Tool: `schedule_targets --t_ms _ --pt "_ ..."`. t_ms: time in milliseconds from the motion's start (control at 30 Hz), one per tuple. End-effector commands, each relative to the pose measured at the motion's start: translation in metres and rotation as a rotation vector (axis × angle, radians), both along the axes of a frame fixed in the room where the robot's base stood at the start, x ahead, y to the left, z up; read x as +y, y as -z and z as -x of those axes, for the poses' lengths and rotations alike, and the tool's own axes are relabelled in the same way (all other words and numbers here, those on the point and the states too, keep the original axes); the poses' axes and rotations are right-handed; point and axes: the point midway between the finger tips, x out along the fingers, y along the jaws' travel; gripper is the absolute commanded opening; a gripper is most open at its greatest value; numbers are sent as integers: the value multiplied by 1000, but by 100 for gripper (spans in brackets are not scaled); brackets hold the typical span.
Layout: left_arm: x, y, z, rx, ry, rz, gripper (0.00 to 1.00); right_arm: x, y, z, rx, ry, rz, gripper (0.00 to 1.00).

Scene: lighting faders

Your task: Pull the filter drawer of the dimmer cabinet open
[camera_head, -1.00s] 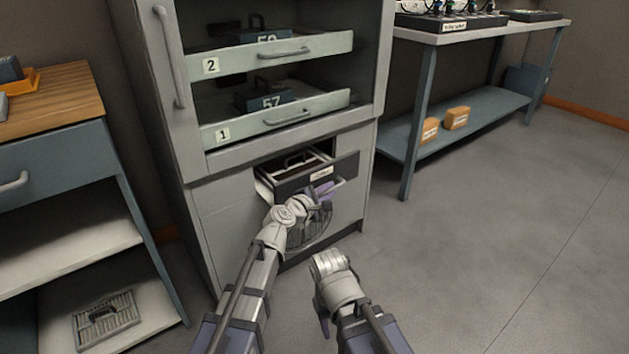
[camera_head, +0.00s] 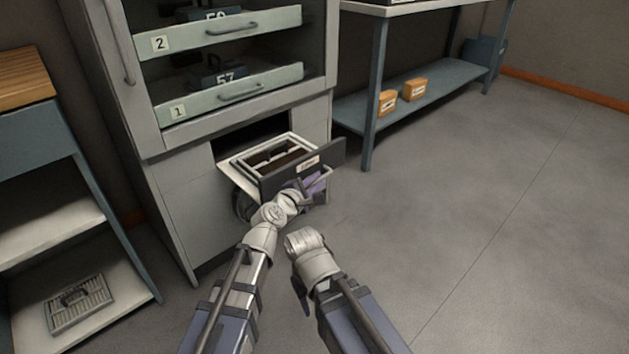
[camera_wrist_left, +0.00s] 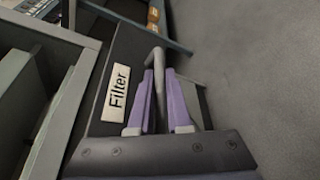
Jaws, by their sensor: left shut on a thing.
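The dimmer cabinet (camera_head: 172,205) is grey and stands left of centre in the head view. Its filter drawer (camera_head: 329,154) sticks well out of the lower opening, with a dark front and a white tray holding a framed filter. The drawer front shows a "Filter" label (camera_wrist_left: 116,93) in the left wrist view. My left gripper (camera_head: 314,184) is at the drawer front, its purple fingers (camera_wrist_left: 163,95) shut on the bar handle (camera_wrist_left: 158,62). My right gripper (camera_head: 300,289) is low in front of the cabinet, apart from the drawer; its fingers are mostly hidden.
Above the drawer are two pale trays marked 1 (camera_head: 230,94) and 2 (camera_head: 226,32). A shelf unit (camera_head: 75,160) at left holds a grey filter panel (camera_head: 79,305). A blue-legged bench (camera_head: 372,100) stands behind right. The floor at right is clear.

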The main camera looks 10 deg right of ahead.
Motion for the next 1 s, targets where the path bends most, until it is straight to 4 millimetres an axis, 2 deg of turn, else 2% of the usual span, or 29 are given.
schedule_targets --t_ms 200,233,333,733,1000 --pt "1 0 1 1 0 -1 0 0 0 0 0 0 0 50" --pt "1 0 1 1 0 -1 17 0 0 0 0 0 0 50" --pt "1 0 1 1 1 0 28 0 0 0 0 0 0 50" --pt "4 -2 6 0 0 0 28 0 -2 0 0 0 0 50" --pt "24 -10 36 0 -2 0 28 0 -10 0 0 0 0 50"
